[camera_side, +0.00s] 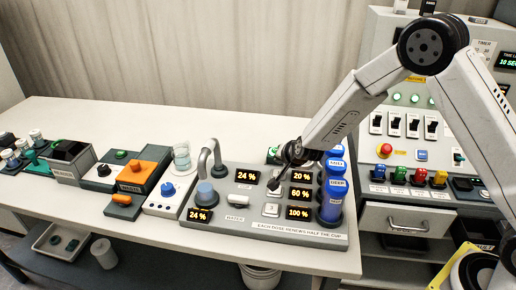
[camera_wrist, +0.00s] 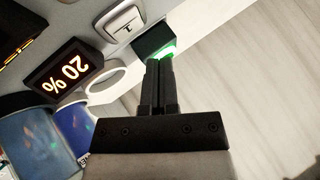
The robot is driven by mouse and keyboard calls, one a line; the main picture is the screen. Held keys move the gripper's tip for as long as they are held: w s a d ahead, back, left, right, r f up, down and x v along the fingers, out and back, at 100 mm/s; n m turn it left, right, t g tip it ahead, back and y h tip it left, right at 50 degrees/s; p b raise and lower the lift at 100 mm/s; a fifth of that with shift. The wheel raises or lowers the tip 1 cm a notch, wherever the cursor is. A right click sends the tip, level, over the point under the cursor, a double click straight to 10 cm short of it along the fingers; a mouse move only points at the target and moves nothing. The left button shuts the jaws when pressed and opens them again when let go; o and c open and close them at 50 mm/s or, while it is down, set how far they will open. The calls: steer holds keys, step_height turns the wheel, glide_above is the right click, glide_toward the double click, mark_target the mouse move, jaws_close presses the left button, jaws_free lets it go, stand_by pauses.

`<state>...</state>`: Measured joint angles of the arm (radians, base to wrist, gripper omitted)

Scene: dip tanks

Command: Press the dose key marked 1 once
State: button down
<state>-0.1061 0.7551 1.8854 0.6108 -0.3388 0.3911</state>
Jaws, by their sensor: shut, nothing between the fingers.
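My gripper (camera_side: 284,158) is shut and empty, pointing down over the back part of the grey dosing panel (camera_side: 225,222). In the wrist view its fingertips (camera_wrist: 160,62) overlap the near side of a dark block with a green lit top (camera_wrist: 155,46); whether they touch it I cannot tell. A pale square key (camera_wrist: 123,22) lies up and left of the fingertips, near the 20 % display (camera_wrist: 68,71); its mark is too small to read surely. In the side view two pale keys (camera_side: 271,209) show in front of my gripper, and the area under the fingertips is partly hidden.
Blue bottles (camera_side: 332,195) stand right of the displays, close to my gripper. Displays reading 60 % (camera_side: 299,193) and 100 % (camera_side: 298,212) line the panel.

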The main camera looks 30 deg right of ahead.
steer(key=shift+r, duration=1.35)
steer(key=shift+s, duration=0.1)
steer(key=shift+s+r, duration=0.2)
steer(key=shift+r, duration=0.05)
steer(key=s+r+n+g, duration=0.1)
steer(key=s+r+n, duration=0.1)
steer(key=s, duration=0.5)
steer(key=s+r+n+g+y, duration=0.1)
steer(key=s+r, duration=0.1)
steer(key=s, duration=0.5)
steer(key=s+r+n+g+y, duration=0.1)
steer(key=s+r+n+g, duration=0.1)
steer(key=s, duration=0.5)
steer(key=shift+s+r+n, duration=0.15)
steer(key=shift+s+n, duration=0.15)
steer(key=shift+s+d+f+n+g+h, duration=0.1)
steer(key=shift+s+d+f+n+g, duration=0.3)
steer(key=shift+s+n, duration=0.45)
steer(key=shift+s+d+f+n+g+h, duration=0.1)
steer(key=shift+s+d+f+n+g, duration=0.3)
steer(key=shift+s+n, duration=0.45)
steer(key=shift+s+d+f+n+g+h, duration=0.1)
steer(key=shift+s+d+f+n+g, duration=0.3)
steer(key=shift+s+n, duration=0.4)
steer(key=shift+w, duration=0.1)
